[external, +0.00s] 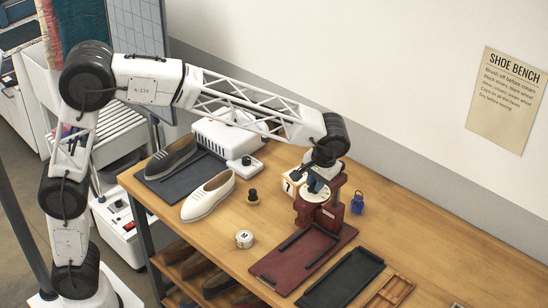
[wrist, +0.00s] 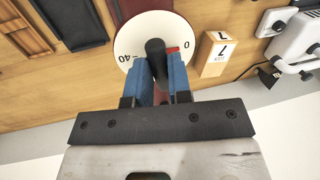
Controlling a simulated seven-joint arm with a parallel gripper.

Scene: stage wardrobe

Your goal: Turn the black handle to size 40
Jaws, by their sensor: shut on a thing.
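The dark red device (external: 335,215) stands on the bench and carries a white round dial (external: 313,197). In the wrist view the dial (wrist: 127,42) shows upside down, with "40" on the left and "0" on the right. The black handle (wrist: 155,48) rises near the dial's middle. A small red patch (wrist: 172,49) lies between the handle and the "0". My gripper (wrist: 160,70) has its blue fingers shut on the handle from both sides. In the external view my gripper (external: 317,182) is above the dial and hides the handle. The dial's lower part is hidden by the fingers.
A cream numbered block (wrist: 214,54) stands close beside the dial. A blue bottle-like item (external: 357,203) is right of the device. A dark red board (external: 265,268) and black tray (external: 345,280) lie in front. A white shoe (external: 208,197) and a white machine (external: 222,138) are left.

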